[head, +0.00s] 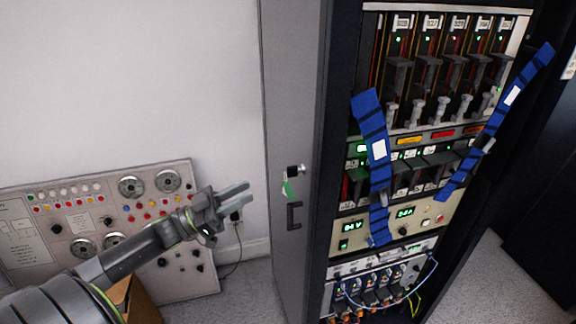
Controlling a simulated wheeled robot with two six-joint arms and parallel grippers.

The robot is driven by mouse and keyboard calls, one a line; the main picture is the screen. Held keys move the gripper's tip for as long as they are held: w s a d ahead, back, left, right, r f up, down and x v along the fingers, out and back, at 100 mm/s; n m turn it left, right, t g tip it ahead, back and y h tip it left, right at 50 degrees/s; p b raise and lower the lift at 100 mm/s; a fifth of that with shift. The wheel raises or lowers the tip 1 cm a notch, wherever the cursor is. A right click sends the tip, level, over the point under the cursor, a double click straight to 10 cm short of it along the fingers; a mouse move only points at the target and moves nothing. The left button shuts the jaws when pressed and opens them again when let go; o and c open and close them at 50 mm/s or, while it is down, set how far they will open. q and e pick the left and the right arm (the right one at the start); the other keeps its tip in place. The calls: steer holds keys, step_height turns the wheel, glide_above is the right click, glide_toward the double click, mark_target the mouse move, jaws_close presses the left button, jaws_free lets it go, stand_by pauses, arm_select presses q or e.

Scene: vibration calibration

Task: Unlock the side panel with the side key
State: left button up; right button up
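The grey side panel (288,95) is a tall upright surface on the left flank of the rack and looks closed. A small lock (292,171) sits on it, dark with a light metal piece at its right. A green tag (289,188) hangs just below the lock; the side key itself is too small to tell apart from the lock. A dark handle (294,215) is below the tag. My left gripper (249,193) is left of the panel, its two fingers apart and pointing right towards the tag. It is empty and does not touch the panel. My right gripper is not in view.
The rack (405,160) right of the panel holds modules, displays and cables, with blue straps (367,112) across its front. A control console (95,200) stands against the wall behind my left arm. A brown box (135,300) is below the arm. Grey floor (245,285) is clear before the panel.

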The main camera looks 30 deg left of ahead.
mark_target(292, 172)
arm_select(q)
steer(key=shift+p+x, duration=1.75)
steer(key=shift+x, duration=4.1)
steer(key=shift+w+a+f, duration=0.1)
steer(key=shift+w, duration=0.05)
jaws_close()
